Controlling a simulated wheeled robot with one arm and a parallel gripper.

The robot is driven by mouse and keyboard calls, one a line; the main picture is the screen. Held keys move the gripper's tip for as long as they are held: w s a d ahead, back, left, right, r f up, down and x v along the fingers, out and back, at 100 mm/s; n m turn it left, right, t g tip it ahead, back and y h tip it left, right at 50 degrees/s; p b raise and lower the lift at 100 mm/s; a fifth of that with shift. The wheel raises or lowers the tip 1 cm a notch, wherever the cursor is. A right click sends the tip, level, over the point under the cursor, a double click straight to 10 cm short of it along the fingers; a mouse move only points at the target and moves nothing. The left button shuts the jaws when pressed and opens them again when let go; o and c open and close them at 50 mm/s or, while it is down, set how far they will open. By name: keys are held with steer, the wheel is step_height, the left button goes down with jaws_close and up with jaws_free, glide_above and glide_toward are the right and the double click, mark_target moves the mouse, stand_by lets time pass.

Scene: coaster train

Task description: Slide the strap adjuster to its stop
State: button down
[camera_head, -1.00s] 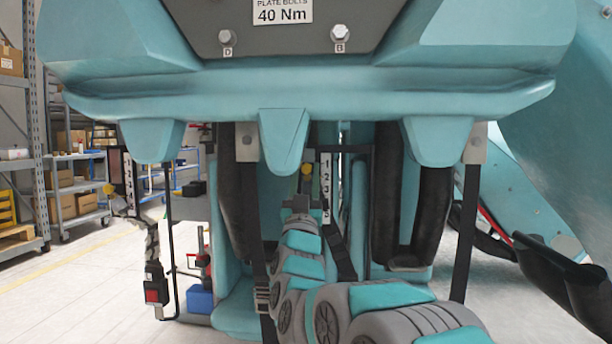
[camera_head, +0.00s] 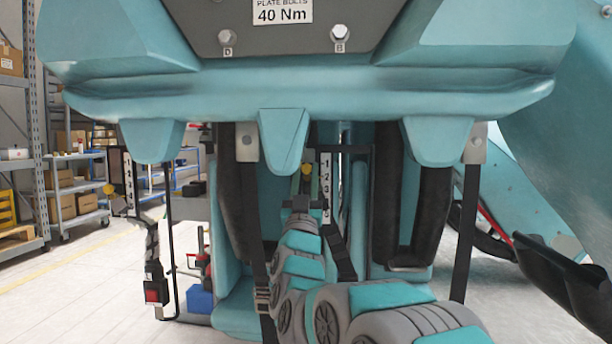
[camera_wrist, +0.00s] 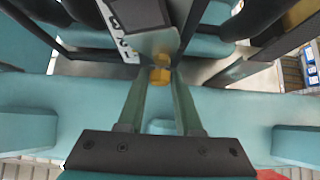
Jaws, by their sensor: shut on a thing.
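The strap adjuster shows as a grey metal piece (camera_wrist: 158,42) with a yellow knob (camera_wrist: 160,75), in front of a white numbered scale (camera_head: 325,187). In the head view the yellow knob (camera_head: 306,170) is small, near the upper numbers. My gripper (camera_wrist: 161,84) has its two green fingers shut on the yellow knob, one on each side. In the head view my gripper (camera_head: 305,178) reaches up between the seats below the overhead teal part. A black strap (camera_head: 338,252) hangs beside my arm. The far end of the scale is partly hidden.
A second numbered scale (camera_head: 129,181) with a yellow knob (camera_head: 109,189) stands at left. Another black strap with a buckle (camera_head: 262,298) hangs left of my arm. Dark padded restraints (camera_head: 432,215) flank the space. A teal tab (camera_head: 283,140) hangs close above my gripper.

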stand_by(0.4)
step_height(320, 180, down, 6)
steer(key=shift+b, duration=0.85)
steer(key=shift+r, duration=0.1)
steer(key=c, duration=0.6)
jaws_free()
steer(key=shift+s, duration=0.1)
glide_toward(307, 185)
steer(key=shift+v, duration=1)
